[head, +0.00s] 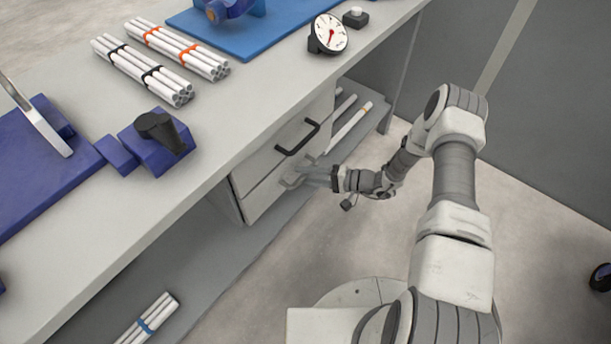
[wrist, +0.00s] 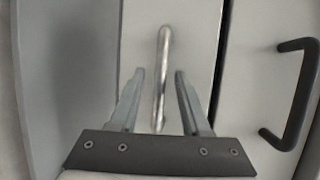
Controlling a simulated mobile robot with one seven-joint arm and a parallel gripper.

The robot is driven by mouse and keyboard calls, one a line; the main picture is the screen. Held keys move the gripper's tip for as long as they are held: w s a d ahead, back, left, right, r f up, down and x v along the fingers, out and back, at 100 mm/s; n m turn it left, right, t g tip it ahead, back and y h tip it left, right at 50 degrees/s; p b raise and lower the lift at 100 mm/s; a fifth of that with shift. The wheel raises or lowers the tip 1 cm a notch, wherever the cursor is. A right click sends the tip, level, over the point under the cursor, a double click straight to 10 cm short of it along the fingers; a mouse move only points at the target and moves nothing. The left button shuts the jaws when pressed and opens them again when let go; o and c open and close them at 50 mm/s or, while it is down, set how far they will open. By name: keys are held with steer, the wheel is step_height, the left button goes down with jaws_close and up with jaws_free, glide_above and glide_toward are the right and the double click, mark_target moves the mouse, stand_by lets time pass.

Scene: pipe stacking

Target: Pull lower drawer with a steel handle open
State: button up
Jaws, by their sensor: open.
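The lower drawer (head: 258,201) is in the cabinet under the workbench and looks shut in the head view. Its front (wrist: 140,30) fills the middle of the wrist view. The steel handle (wrist: 163,50) is a shiny bar running along the picture's vertical there. My gripper (wrist: 159,77) is open, with one finger on each side of the handle and visible gaps between them. In the head view my gripper (head: 307,178) is at the lower drawer's front, and it largely hides the handle.
The upper drawer (head: 258,165) with a black handle (head: 298,137) is just above; the black handle also shows at the right of the wrist view (wrist: 300,95). White pipes (head: 350,125) lie on a shelf beside the drawers. The floor (head: 300,250) before the cabinet is clear.

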steer(key=shift+a, duration=0.1)
jaws_close()
stand_by(1.4)
